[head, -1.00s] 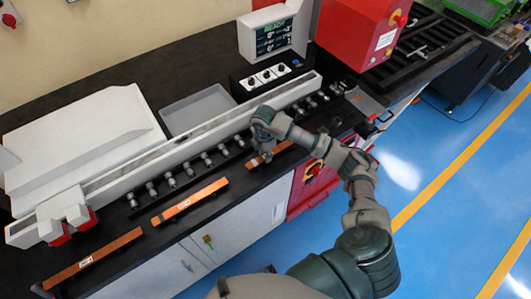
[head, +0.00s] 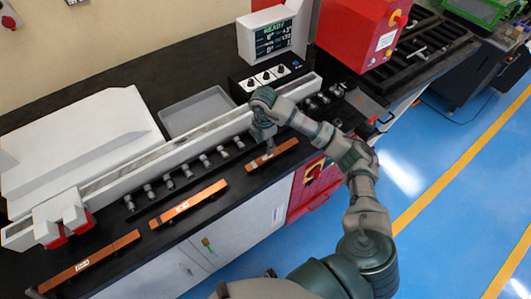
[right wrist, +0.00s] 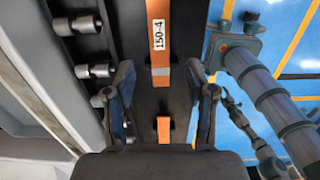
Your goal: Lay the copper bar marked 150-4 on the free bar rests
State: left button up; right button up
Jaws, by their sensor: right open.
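The copper bar marked 150-4 (right wrist: 159,35) lies along the dark bench edge in the right wrist view; its label is readable. It is the right-hand bar (head: 284,148) in the head view. My right gripper (head: 269,146) is over this bar. In the right wrist view the gripper (right wrist: 162,110) is open, with its fingers on either side of the bar's line and visible gaps to it. A dark stretch separates the labelled copper from a short copper piece (right wrist: 163,130) between the fingers. I cannot tell which supports are the free bar rests. My left gripper is not in view.
A middle copper bar (head: 205,194) and a left one (head: 110,250) lie along the front edge. Behind them runs a row of grey pins (head: 187,170) and a long pale rail (head: 120,175). A grey tray (head: 198,110) and a control box (head: 268,78) stand behind the rail.

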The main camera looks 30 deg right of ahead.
notch_tip(320, 180, up, 4)
jog(key=shift+r, duration=0.1)
dwell(0.6)
